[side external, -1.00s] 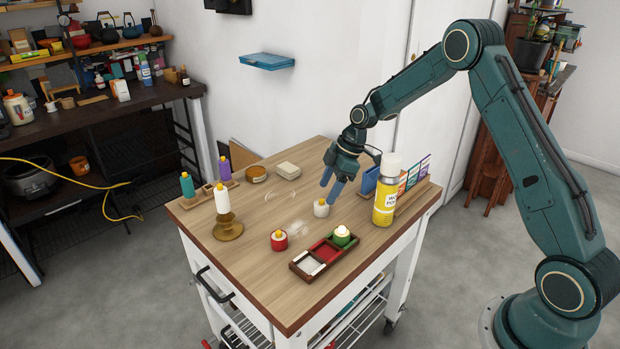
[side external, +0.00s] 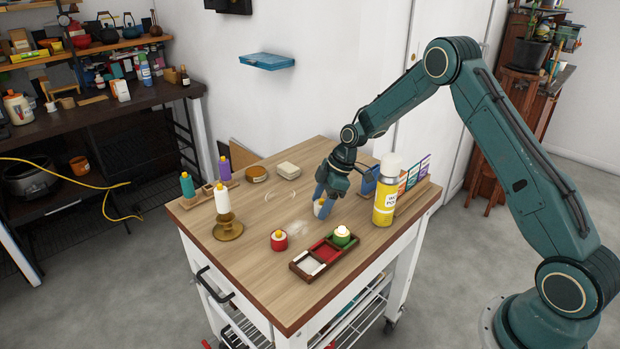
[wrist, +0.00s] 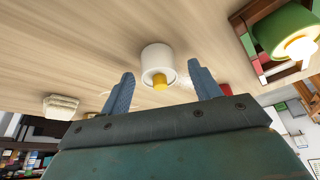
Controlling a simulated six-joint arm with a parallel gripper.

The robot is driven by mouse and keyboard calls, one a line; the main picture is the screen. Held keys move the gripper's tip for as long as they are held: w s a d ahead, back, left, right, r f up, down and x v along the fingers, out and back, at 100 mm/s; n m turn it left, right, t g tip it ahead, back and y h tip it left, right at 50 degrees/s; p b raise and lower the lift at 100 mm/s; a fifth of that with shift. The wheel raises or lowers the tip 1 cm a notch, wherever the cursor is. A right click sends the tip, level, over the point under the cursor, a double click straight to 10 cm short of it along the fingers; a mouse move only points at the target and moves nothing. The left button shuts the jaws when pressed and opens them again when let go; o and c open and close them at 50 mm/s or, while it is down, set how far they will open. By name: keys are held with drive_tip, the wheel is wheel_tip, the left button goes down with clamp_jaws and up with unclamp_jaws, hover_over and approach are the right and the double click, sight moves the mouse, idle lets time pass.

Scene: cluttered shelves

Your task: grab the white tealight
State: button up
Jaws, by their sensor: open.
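The white tealight (side external: 320,209) stands on the wooden tabletop, partly hidden by my fingers in the side view. In the wrist view the white tealight (wrist: 158,62), with its yellow tip, sits between and just beyond my two blue fingertips. My gripper (side external: 324,200) is open and low over the table at the tealight. In the wrist view my gripper (wrist: 160,80) has a finger on each side of the tealight, with visible gaps. I cannot tell whether either finger touches it.
A yellow spray can (side external: 385,200) stands close to the right of my gripper. A red tealight (side external: 279,240) and a divided tray (side external: 300,270) holding a green tealight (side external: 342,235) are nearer the front. A brass candle holder (side external: 228,230) with a white candle stands left.

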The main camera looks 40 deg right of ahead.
sight(322, 200)
drive_tip(key=c, duration=1.1)
drive_tip(key=shift+o, duration=0.2)
drive_tip(key=shift+r, duration=0.15)
wheel_tip(322, 200, up, 20)
idle(0.5)
